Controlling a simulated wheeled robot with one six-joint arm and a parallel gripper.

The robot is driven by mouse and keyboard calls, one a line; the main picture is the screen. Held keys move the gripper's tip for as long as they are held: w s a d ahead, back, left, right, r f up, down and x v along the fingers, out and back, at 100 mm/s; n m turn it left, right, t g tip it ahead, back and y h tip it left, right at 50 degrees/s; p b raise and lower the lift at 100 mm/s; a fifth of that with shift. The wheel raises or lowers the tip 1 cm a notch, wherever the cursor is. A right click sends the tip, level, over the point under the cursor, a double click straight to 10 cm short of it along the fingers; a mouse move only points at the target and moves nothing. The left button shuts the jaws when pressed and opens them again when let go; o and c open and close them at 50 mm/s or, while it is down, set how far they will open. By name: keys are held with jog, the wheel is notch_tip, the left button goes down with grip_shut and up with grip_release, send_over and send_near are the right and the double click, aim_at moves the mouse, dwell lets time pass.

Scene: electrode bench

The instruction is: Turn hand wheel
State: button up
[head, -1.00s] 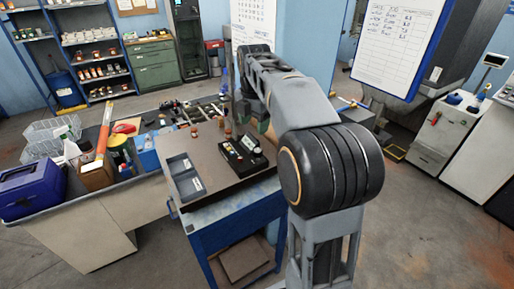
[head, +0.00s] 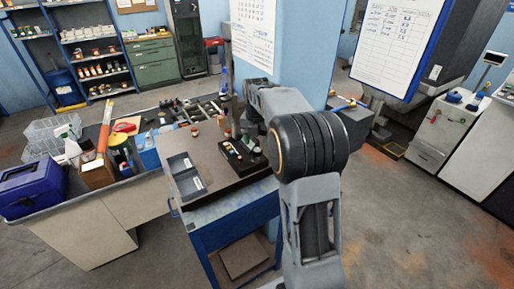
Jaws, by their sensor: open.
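I cannot make out a hand wheel in the head view. My gripper is not visible: my arm reaches away from the camera toward the blue pillar, and its large black elbow joint and grey links hide its far end. Whether the gripper touches anything cannot be seen.
A brown-topped blue cart (head: 212,187) with a grey two-compartment tray (head: 186,175) and a black tray (head: 241,155) stands left of my arm. The blue pillar (head: 301,50) stands close behind my arm. Open floor (head: 400,215) lies right.

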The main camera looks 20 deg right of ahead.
aim_at(257, 150)
jog(key=shift+f, duration=1.9)
jog(key=shift+c, duration=0.3)
jog(key=c, duration=0.9)
jog(key=shift+o, duration=0.2)
